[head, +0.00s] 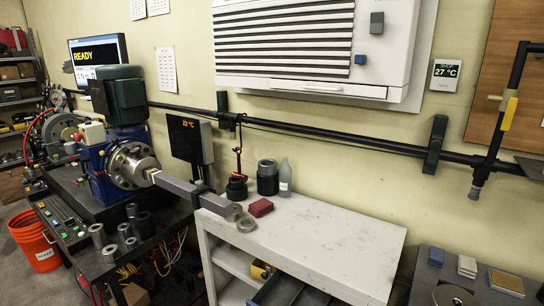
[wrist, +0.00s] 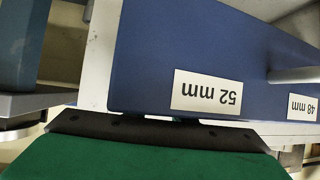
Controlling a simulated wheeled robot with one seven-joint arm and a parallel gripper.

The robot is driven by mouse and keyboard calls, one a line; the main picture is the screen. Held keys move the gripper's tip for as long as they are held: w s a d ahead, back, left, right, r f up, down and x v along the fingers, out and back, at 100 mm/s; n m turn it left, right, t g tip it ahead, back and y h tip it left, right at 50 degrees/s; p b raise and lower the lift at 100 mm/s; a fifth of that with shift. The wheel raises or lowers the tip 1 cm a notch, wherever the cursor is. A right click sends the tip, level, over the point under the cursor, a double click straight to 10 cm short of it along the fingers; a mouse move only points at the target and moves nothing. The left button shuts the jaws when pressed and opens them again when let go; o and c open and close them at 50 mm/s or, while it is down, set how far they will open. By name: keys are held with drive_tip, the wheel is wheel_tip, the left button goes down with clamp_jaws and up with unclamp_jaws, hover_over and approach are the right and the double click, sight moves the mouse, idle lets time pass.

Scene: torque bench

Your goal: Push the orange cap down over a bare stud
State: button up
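I see no orange cap in either view. No bare stud can be made out either. In the wrist view, a green body with a dark screwed edge fills the bottom; it looks like part of my gripper (wrist: 172,120). Two small dark stubs show at that edge, against a blue drawer front (wrist: 145,60). Whether they are open or shut is unclear. The drawer carries an upside-down "52 mm" label (wrist: 206,92), with a "48 mm" label (wrist: 302,107) to its right. My gripper does not show in the head view.
A blue machine (head: 92,170) with a grey bar (head: 190,190) stands left. An orange bucket (head: 36,243) is on the floor.

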clamp_jaws()
drive_tip(key=shift+r, duration=2.5)
